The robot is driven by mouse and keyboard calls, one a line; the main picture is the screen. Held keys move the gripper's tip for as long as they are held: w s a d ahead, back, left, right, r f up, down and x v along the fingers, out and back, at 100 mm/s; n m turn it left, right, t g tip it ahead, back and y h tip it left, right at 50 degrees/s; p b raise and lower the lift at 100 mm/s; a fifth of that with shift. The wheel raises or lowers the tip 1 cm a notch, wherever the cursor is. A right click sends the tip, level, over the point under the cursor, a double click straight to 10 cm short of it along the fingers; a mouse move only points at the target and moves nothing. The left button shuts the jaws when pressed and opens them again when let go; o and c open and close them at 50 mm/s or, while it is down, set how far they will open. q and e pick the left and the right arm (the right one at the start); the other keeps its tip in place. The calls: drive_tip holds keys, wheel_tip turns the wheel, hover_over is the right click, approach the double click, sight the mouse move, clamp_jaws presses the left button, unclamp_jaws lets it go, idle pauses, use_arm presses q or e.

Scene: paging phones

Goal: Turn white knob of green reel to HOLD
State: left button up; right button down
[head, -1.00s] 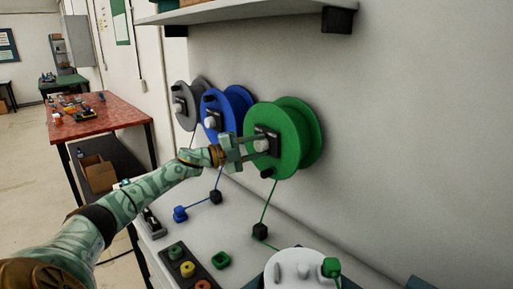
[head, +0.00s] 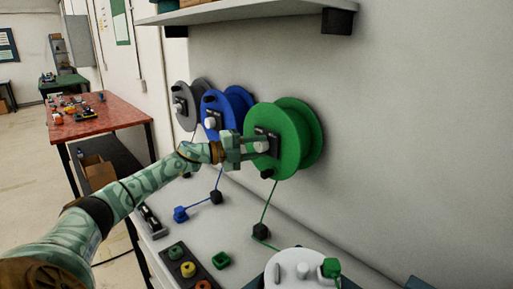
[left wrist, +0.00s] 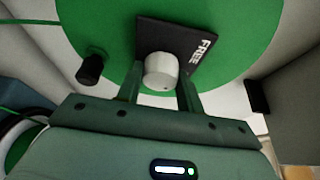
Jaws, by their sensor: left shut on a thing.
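The green reel (head: 293,125) is mounted on the wall, with a black plate (left wrist: 192,35) on its face. The white knob (left wrist: 161,72) stands out from that plate. The word FREE shows on the plate to the right of the knob in the left wrist view; I cannot read HOLD anywhere. A small dark mark shows on the knob's lower edge. My left gripper (head: 250,147) reaches the reel from the left and is shut on the white knob, one finger on each side. It also shows in the left wrist view (left wrist: 159,93). My right gripper is out of view.
A blue reel (head: 213,104) and a grey reel (head: 182,97) sit to the left. A black crank handle (left wrist: 90,69) juts from the green reel beside my gripper. A green line runs down to a black block (head: 260,231) on the white bench. A shelf (head: 240,12) hangs above.

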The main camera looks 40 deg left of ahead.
use_arm(q)
drive_tip(key=o, duration=1)
drive_tip(key=shift+f, duration=0.1)
drive_tip(key=shift+s+a, duration=0.2)
drive_tip(key=shift+s, duration=0.1)
drive_tip(key=p+v, duration=0.5)
drive_tip(key=v, duration=1)
drive_tip(key=shift+s, duration=0.3)
drive_tip(key=shift+a, duration=0.2)
